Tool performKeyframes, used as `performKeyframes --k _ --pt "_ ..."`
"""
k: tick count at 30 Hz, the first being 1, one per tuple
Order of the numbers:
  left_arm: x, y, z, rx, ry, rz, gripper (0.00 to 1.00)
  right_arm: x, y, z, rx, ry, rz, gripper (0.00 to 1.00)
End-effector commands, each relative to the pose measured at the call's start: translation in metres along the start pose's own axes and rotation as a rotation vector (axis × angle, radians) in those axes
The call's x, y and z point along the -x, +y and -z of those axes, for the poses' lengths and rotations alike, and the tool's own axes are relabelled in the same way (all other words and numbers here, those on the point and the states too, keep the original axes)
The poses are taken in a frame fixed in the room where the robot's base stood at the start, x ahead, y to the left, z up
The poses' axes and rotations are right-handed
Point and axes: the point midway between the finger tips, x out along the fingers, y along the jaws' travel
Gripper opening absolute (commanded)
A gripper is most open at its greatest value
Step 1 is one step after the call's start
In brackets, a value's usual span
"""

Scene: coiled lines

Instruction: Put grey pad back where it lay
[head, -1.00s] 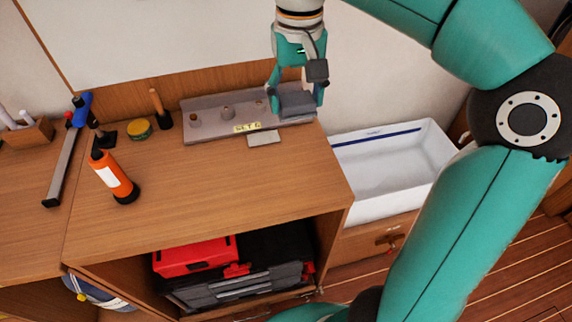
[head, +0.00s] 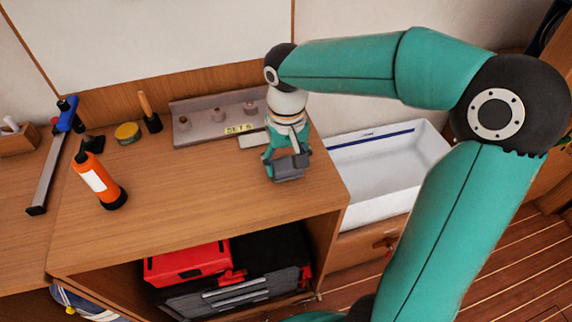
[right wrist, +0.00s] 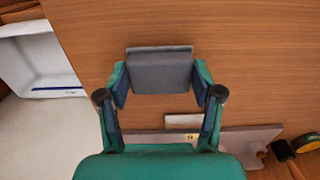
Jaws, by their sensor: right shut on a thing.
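The grey pad (head: 289,169) is a dark grey block held between the fingers of my right gripper (head: 287,160), in front of the rack over the right part of the wooden top. The pad (right wrist: 160,71) also shows in the right wrist view, with a finger pressed to each side. Whether it touches the wood I cannot tell. A grey rack (head: 203,131) with short pegs and a yellow label stands at the back of the top; my gripper partly hides its right end. A small light grey plate (head: 251,141) lies before the rack. My left gripper is not in view.
A white bin (head: 385,170) is to the right. The middle of the wooden top (head: 190,190) is clear.

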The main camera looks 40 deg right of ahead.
Motion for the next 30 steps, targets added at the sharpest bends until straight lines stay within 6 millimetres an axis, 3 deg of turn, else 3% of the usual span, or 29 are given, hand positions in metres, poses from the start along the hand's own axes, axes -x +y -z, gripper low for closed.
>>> performKeyframes --k 13,14,18,30 --pt "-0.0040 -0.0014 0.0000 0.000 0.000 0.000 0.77 -0.0107 0.0000 -0.0001 -0.001 0.001 0.001 0.33" --pt "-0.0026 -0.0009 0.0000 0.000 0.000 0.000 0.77 -0.0092 0.0000 -0.0001 -0.001 0.001 0.001 0.71" --pt "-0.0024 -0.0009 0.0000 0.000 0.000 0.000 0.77 -0.0089 0.0001 -0.0001 -0.001 0.001 0.001 0.91" --pt "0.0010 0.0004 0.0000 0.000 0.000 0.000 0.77 -0.0040 0.0004 -0.0001 -0.001 0.001 0.001 0.91"
